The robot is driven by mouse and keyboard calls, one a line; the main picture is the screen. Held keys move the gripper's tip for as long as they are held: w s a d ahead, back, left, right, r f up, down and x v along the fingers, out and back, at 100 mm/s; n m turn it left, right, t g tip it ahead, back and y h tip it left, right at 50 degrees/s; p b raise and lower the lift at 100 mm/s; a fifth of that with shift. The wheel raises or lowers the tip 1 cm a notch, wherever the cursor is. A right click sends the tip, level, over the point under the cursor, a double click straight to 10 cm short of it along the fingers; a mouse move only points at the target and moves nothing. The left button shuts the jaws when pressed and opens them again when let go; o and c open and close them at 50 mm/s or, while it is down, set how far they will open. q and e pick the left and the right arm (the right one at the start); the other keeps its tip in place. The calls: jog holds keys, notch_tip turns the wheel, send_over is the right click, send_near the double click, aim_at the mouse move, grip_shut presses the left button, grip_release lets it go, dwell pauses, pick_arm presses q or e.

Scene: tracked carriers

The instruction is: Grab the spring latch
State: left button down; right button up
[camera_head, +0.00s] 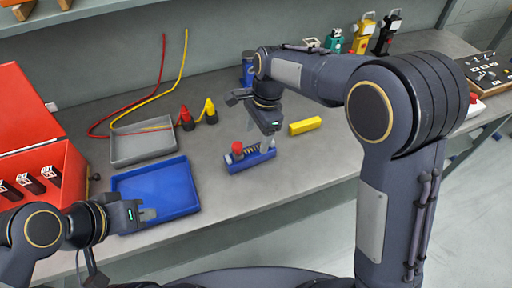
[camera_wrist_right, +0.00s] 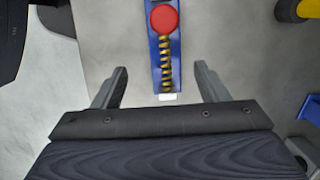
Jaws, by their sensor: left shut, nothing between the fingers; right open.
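The spring latch (camera_head: 250,163) is a blue bar with a red round knob and a coiled spring, lying on the grey workbench near its front middle. In the right wrist view the latch (camera_wrist_right: 165,50) runs up the picture, with its red knob at the top and its yellowish-dark spring below. My right gripper (camera_head: 268,142) is open over the latch's right end. In the wrist view its fingers (camera_wrist_right: 161,75) stand apart to either side of the latch's near end, without visible contact.
The blue tray (camera_head: 120,186) and a grey tray (camera_head: 117,150) lie left of the latch. A yellow block (camera_head: 305,126) lies to its right. A red box (camera_head: 38,140) stands far left. Red and yellow leads (camera_head: 164,70) lie behind. Several tools stand at the back right.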

aim_at(250, 152)
jog(key=shift+w+a+f, duration=0.3)
jog(key=shift+a+f, duration=0.1)
jog(key=shift+f, duration=0.05)
jog(key=shift+a+f, duration=0.1)
jog(key=shift+f, duration=0.25)
jog(key=f, duration=0.4)
jog(key=a+f, duration=0.1)
jog(key=f, duration=0.2)
jog(key=shift+s+p, duration=0.3)
jog(key=shift+p, duration=0.05)
jog(key=shift+c, duration=0.2)
jog(key=shift+r, duration=0.1)
jog(key=c, duration=1.4)
jog(key=shift+o, duration=0.2)
jog(key=shift+r, duration=0.1)
